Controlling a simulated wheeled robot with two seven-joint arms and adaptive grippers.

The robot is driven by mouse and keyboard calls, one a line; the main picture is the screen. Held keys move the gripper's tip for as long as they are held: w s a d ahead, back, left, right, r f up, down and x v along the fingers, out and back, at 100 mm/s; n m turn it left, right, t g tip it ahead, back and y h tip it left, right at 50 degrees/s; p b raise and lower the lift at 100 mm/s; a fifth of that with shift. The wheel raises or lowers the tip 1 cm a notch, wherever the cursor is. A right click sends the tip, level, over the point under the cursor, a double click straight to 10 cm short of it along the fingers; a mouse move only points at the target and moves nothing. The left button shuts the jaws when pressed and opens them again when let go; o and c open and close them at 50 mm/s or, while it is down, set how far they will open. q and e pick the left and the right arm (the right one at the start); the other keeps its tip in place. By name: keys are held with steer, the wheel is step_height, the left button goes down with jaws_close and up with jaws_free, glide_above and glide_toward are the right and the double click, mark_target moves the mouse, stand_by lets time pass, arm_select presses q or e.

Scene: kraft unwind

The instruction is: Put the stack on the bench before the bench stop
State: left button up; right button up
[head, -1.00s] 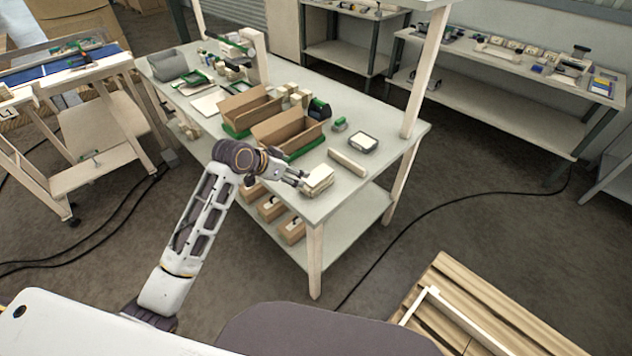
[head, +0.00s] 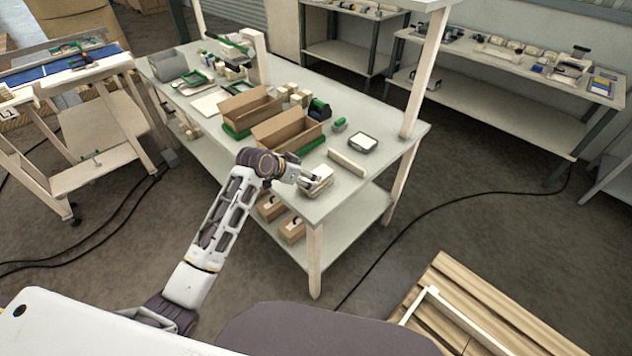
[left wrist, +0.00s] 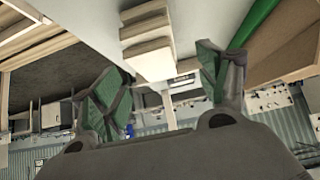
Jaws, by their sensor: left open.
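The stack (head: 321,178), a small pile of pale flat pieces, lies on the bench (head: 362,196) near its front right edge. In the left wrist view the stack (left wrist: 147,36) shows its layered side, ahead of and between the green-padded fingers. My left gripper (head: 311,185) is open at the stack's left side, and its fingers (left wrist: 165,85) are apart. I cannot tell whether a finger touches the stack. The bench stop, a pale wooden strip (head: 347,163), lies just behind and right of the stack. My right gripper is not in view.
Two cardboard bins (head: 287,132) stand left of the strip. A small dark-framed tray (head: 363,143) and a green-handled tool (head: 339,124) lie behind it. A bench post (head: 424,70) rises at the right corner.

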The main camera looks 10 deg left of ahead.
arm_select(q)
steer(key=shift+x, duration=0.85)
steer(key=shift+d, duration=0.1)
steer(key=shift+d+p+x, duration=0.25)
steer(key=shift+p+x, duration=0.2)
steer(key=shift+x, duration=2)
steer(key=shift+c, duration=0.4)
steer(key=shift+w+r, duration=0.1)
steer(key=c, duration=1.2)
